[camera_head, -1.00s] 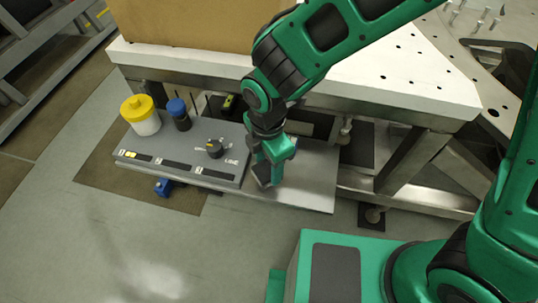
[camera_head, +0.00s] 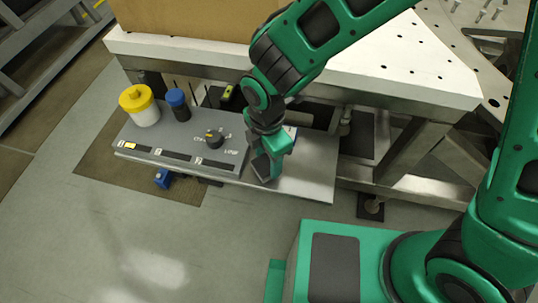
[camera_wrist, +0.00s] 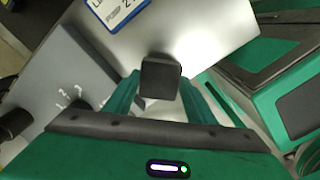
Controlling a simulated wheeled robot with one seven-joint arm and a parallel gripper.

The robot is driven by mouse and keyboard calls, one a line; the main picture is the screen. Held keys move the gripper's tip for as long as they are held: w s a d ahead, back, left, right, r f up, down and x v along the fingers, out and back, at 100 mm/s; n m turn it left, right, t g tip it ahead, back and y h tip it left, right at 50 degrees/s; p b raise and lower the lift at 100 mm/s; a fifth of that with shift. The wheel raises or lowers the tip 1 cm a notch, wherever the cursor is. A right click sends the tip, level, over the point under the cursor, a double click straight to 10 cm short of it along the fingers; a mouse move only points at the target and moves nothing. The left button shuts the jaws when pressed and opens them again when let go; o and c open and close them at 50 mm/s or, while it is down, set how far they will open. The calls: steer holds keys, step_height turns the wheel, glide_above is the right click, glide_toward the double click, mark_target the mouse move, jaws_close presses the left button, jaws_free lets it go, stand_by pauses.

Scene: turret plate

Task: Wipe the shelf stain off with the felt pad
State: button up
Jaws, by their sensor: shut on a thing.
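My gripper (camera_head: 266,160) is shut on a dark grey block-like pad (camera_wrist: 161,76), which sits between the two green fingers (camera_wrist: 160,98) in the wrist view. No stain can be made out; the pad and gripper hide part of the surface.
The control panel (camera_head: 185,148) carries a dark knob (camera_head: 214,138), a yellow-lidded white jar (camera_head: 138,106) and a blue-capped dark container (camera_head: 177,105). A blue-edged sign (camera_wrist: 116,10) is beyond the pad. The white perforated tabletop (camera_head: 400,75) overhangs behind. The shelf's right part is clear.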

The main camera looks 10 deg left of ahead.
mark_target(251, 160)
steer(key=shift+f, duration=0.9)
steer(key=shift+a, duration=0.15)
steer(key=shift+w+a+r, duration=0.1)
steer(key=shift+a, duration=1.05)
steer(key=shift+a+r, duration=0.1)
steer(key=shift+a, duration=0.65)
steer(key=c, duration=0.3)
steer(key=shift+a+r, duration=0.15)
steer(key=shift+a, duration=0.05)
steer(key=shift+c, duration=0.2)
steer(key=shift+d+f, duration=0.15)
steer(key=shift+d, duration=0.95)
steer(key=shift+d+f, duration=0.1)
steer(key=shift+d, duration=0.95)
steer(key=shift+c, duration=0.5)
steer(key=shift+d+r, duration=0.1)
steer(key=shift+r, duration=2.85)
